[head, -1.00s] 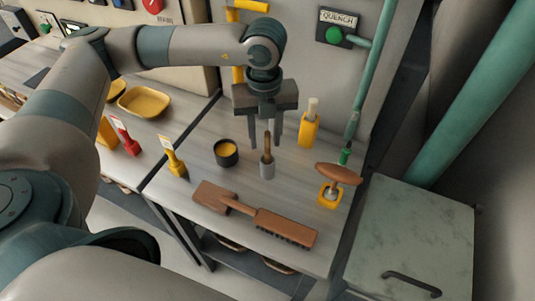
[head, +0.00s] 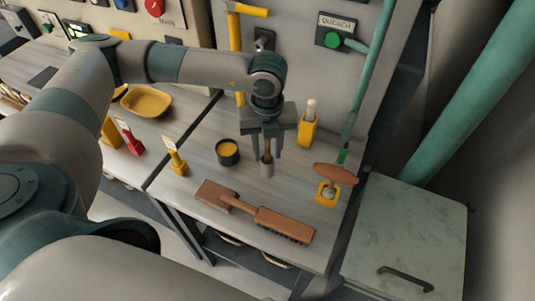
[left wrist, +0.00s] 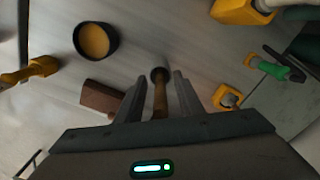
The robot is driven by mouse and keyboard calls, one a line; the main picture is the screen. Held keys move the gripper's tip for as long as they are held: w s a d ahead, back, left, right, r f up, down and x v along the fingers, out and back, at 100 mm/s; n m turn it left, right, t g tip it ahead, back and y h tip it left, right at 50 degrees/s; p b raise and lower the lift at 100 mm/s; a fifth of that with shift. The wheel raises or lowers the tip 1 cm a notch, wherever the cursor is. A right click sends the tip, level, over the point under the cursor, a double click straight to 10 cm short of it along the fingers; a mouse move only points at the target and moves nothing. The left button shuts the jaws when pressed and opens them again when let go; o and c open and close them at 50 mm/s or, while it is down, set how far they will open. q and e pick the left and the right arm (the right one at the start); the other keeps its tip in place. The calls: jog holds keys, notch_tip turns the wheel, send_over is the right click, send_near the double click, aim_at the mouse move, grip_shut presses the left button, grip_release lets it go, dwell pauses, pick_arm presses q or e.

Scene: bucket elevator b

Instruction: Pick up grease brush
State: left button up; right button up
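The grease brush (head: 267,149) appears to be the wooden handle standing upright in a small grey cup (head: 267,170) on the bench; its lower end is hidden in the cup. My left gripper (head: 267,153) points down over it, with one finger on each side of the handle. In the left wrist view the handle (left wrist: 160,98) runs between the two spread fingers (left wrist: 158,90), with gaps on both sides. The left gripper is open and holds nothing. My right gripper is not in view.
A black pot of yellow grease (head: 228,152) stands left of the cup. A wooden bench brush (head: 283,225) lies in front. A yellow bottle (head: 307,131) stands behind right, and a wooden-topped yellow item (head: 328,190) at right. A yellow-handled tool (head: 175,160) is at left.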

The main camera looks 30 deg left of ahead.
pick_arm(q)
jog(key=shift+c, duration=0.3)
grip_shut()
jog(key=shift+r, duration=0.1)
jog(key=shift+w+r+b, duration=0.1)
jog(key=shift+r+b, duration=0.2)
jog(key=shift+r, duration=0.15)
notch_tip(320, 180, up, 8)
jog(key=b, duration=0.3)
jog(key=shift+f, duration=0.25)
jog(key=shift+r, duration=0.75)
